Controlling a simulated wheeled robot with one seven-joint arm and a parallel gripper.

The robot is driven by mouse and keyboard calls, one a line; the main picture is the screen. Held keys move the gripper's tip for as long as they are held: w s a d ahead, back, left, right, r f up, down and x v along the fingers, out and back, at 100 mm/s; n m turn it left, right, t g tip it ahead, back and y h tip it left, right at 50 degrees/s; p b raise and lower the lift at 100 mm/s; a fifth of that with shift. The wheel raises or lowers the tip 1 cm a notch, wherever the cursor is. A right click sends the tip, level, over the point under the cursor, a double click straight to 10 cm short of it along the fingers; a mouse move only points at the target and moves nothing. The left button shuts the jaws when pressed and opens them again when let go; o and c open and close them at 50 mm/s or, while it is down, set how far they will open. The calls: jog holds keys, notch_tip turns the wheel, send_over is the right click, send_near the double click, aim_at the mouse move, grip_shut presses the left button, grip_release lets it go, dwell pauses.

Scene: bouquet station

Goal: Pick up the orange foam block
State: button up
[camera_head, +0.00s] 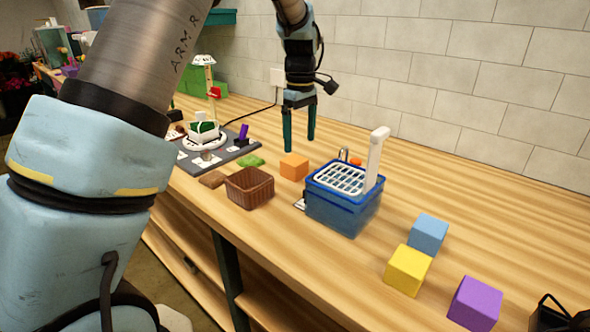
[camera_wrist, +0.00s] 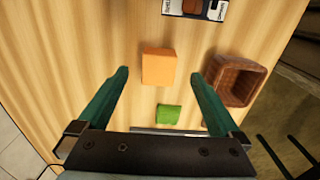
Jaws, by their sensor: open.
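The orange foam block (camera_head: 294,167) sits on the wooden table between the brown basket and the blue container in the head view. It also shows in the wrist view (camera_wrist: 158,67), beyond the fingertips and roughly centred between them. My gripper (camera_head: 299,143) is open and empty, with its two green fingers pointing down above the table. In the wrist view my gripper (camera_wrist: 159,78) has a finger on each side of the block's line, apart from it. The block appears free of the fingers.
A brown basket (camera_head: 249,187) stands close to the block. A blue container with a white grid top (camera_head: 342,202) stands to its right. A flat green piece (camera_head: 251,161) lies nearby. Yellow (camera_head: 408,270), blue (camera_head: 428,235) and purple (camera_head: 475,303) blocks sit farther right.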

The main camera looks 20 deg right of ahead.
aim_at(297, 164)
notch_tip(297, 164, down, 3)
jog(key=shift+f+p, duration=0.15)
jog(key=shift+p, duration=0.15)
jog(key=shift+w+a+f+p, duration=0.1)
jog(key=shift+f+p, duration=0.25)
jog(key=shift+f, duration=0.15)
jog(key=shift+w+a+f+p, duration=0.15)
jog(key=shift+f+p, duration=0.25)
jog(key=shift+f, duration=0.7)
jog(key=shift+w+d+f+p, duration=0.1)
jog(key=shift+f+p, duration=0.3)
jog(key=shift+f, duration=0.7)
jog(key=c, duration=1.4)
